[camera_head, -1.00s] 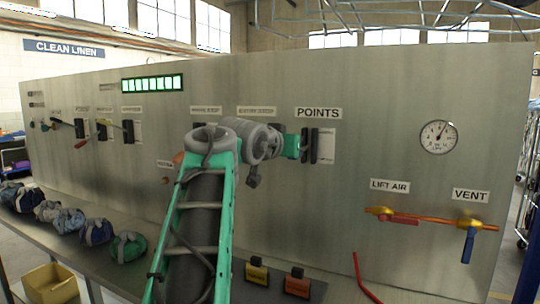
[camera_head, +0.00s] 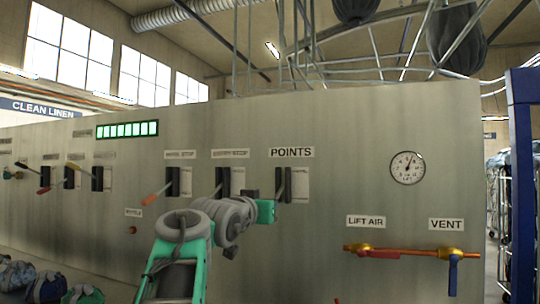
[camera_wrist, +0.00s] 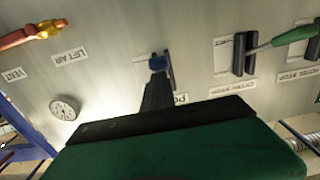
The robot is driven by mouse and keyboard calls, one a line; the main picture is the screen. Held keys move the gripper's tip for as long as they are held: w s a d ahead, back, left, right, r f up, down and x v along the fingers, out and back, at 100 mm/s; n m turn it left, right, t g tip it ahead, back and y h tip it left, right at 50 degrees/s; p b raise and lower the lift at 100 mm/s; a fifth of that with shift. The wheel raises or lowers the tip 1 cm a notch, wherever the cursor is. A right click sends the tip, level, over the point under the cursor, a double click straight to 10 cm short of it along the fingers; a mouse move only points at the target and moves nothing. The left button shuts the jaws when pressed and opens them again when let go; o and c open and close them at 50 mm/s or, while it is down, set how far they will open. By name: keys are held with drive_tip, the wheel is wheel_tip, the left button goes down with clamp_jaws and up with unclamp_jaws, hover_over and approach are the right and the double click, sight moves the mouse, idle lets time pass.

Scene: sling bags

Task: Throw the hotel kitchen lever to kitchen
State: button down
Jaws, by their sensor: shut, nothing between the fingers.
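The POINTS lever slot (camera_head: 284,184) is a dark upright housing on the grey panel, with a small white placard (camera_head: 300,186) on its right. Its POINTS sign (camera_head: 291,152) is above it. In the wrist view a blue knob (camera_wrist: 157,62) shows at this slot, just beyond my fingertips. My gripper (camera_wrist: 156,88) is shut and empty, its dark fingers pointing at the knob. I cannot tell whether they touch. In the head view my gripper (camera_head: 279,198) is at the slot's lower part, and the lever itself is hard to make out. The placard's words are too small to read.
Left of POINTS are two similar levers: a slot (camera_head: 223,182) partly behind my arm and one (camera_head: 171,182) with an orange-red handle. A gauge (camera_head: 407,167) and the orange LIFT AIR pipe (camera_head: 400,250) with a blue VENT handle (camera_head: 453,275) are at right.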

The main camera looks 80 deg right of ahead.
drive_tip(key=shift+d+f, duration=0.2)
drive_tip(key=shift+f, duration=0.3)
drive_tip(key=shift+d+f, duration=0.15)
drive_tip(key=shift+f, duration=0.3)
wheel_tip(320, 180, up, 6)
drive_tip(key=a+p, duration=0.2)
drive_tip(key=p, duration=0.1)
drive_tip(key=a+f+b, duration=0.2)
drive_tip(key=a, duration=0.8)
drive_tip(key=shift+w+f, duration=0.25)
drive_tip(key=shift+w, duration=0.2)
drive_tip(key=shift+a, duration=0.1)
